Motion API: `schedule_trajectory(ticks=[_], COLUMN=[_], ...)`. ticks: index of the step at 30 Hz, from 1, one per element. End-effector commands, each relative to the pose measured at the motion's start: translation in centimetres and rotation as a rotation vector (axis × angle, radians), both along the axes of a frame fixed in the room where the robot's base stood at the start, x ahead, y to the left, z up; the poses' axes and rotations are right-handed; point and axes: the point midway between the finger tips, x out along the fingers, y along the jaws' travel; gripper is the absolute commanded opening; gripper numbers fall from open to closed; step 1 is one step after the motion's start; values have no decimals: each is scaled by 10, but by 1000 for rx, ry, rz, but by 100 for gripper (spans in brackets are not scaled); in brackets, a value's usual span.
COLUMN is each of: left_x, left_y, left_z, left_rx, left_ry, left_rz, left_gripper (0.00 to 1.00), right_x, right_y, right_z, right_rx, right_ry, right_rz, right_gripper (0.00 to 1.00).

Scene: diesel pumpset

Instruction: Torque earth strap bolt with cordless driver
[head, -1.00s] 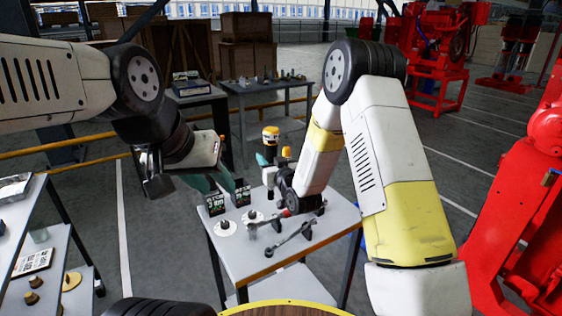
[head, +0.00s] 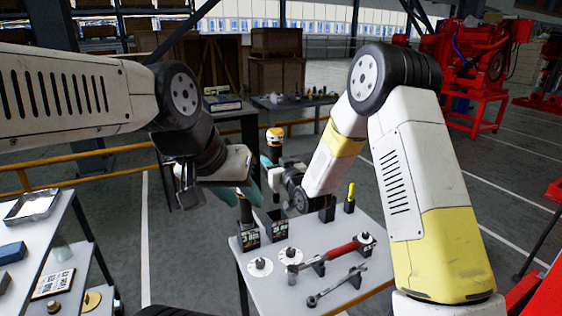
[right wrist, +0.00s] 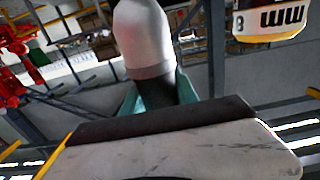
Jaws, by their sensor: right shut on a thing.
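My right gripper (head: 272,165) is shut on the cordless driver, whose orange-and-white end (head: 275,136) stands up above the fingers. In the right wrist view a pale rounded cylinder (right wrist: 143,40) rises between the teal fingers, and an orange-and-white part with dark markings (right wrist: 270,18) is at the upper right. My left gripper (head: 240,190) is lower and to the left, with its teal fingers apart. A dark upright handle (head: 245,211) is just below or behind them; I cannot tell whether they touch. The earth strap bolt cannot be made out.
A grey table (head: 262,298) stands below the grippers. It carries black "Nm" boxes (head: 250,240), white discs (head: 260,267), a red-handled tool (head: 342,250) and a wrench (head: 338,287). Another table (head: 38,240) is at the left. A red machine (head: 475,70) stands at the back right.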

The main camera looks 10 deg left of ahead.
Motion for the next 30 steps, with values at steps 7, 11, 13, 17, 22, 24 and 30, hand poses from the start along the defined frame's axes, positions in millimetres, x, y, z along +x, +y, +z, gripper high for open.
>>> schedule_trajectory(ticks=[7, 11, 13, 17, 22, 24, 30], left_x=[0, 0, 0, 0, 0, 0, 0], left_y=[0, 0, 0, 0, 0, 0, 0], left_z=[0, 0, 0, 0, 0, 0, 0], left_rx=[0, 0, 0, 0, 0, 0, 0], left_ry=[0, 0, 0, 0, 0, 0, 0], left_rz=[0, 0, 0, 0, 0, 0, 0], left_gripper=[36, 36, 36, 36, 36, 36, 36], right_x=[1, 1, 1, 0, 1, 1, 0], right_y=[0, -1, -1, 0, 0, -1, 0], right_z=[-13, -27, -34, -47, -65, -72, -93], right_rx=[2, 1, 1, 1, 1, 1, 1], right_ry=[-2, -2, -2, -2, -2, -2, -2], right_rz=[-1, -2, -1, -1, -1, -1, -1], right_gripper=[0, 0, 0, 0, 0, 0, 0])
